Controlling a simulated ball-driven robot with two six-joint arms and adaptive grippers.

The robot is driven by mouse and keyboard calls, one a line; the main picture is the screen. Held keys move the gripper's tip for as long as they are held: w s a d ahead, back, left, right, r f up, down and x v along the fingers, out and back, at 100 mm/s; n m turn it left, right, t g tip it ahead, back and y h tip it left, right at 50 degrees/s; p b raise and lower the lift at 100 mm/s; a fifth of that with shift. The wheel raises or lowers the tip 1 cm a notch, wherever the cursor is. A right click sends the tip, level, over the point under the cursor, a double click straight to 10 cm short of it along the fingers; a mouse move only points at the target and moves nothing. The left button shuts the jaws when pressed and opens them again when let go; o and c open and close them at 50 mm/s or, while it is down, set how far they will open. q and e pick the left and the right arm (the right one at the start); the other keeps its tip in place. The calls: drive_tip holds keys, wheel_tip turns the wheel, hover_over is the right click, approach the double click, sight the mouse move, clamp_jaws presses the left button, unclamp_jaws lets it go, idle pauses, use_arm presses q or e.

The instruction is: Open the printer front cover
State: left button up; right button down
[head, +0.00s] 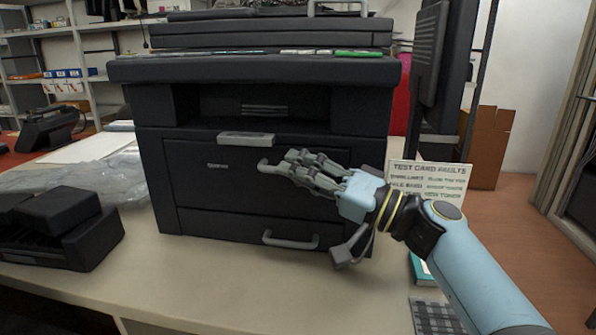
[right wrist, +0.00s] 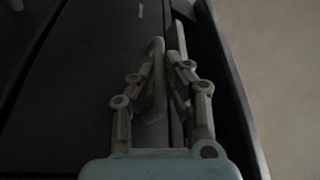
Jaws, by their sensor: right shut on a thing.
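The black printer (head: 150,160) stands on the pale table. Its front cover (head: 210,185) looks shut, flush with the body, with a light grey latch (head: 245,138) at its top edge. My right gripper (head: 288,166) is in front of the cover's right part, shut on a light grey handle (head: 266,168) whose left end shows past the fingers. In the right wrist view the curved handle (right wrist: 156,80) lies between the fingers (right wrist: 165,80); the exact contact is dark and hard to see. My left gripper is not in view.
A grey drawer handle (head: 290,241) sits low on the printer. Black cartridges (head: 58,212) lie on the table at left, by clear plastic wrap (head: 100,178). A test card sign (head: 432,180) stands right of the printer, behind my arm. The table in front is mostly clear.

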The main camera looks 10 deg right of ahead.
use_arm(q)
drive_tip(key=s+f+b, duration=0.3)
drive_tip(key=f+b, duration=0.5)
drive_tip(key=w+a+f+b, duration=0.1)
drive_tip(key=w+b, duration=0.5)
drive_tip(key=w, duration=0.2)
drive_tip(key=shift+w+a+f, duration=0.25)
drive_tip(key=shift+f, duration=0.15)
use_arm(e)
drive_tip(key=s+a+f+n+y, duration=0.1)
drive_tip(key=s+f+n+y, duration=0.1)
drive_tip(key=s+n, duration=0.3)
drive_tip(key=shift+s+a+f+g, duration=0.25)
drive_tip(key=shift+a+f+g, duration=0.15)
drive_tip(key=shift+f, duration=0.45)
drive_tip(key=c, duration=1.6)
unclamp_jaws()
drive_tip(key=shift+c, duration=0.2)
drive_tip(key=shift+d, duration=0.15)
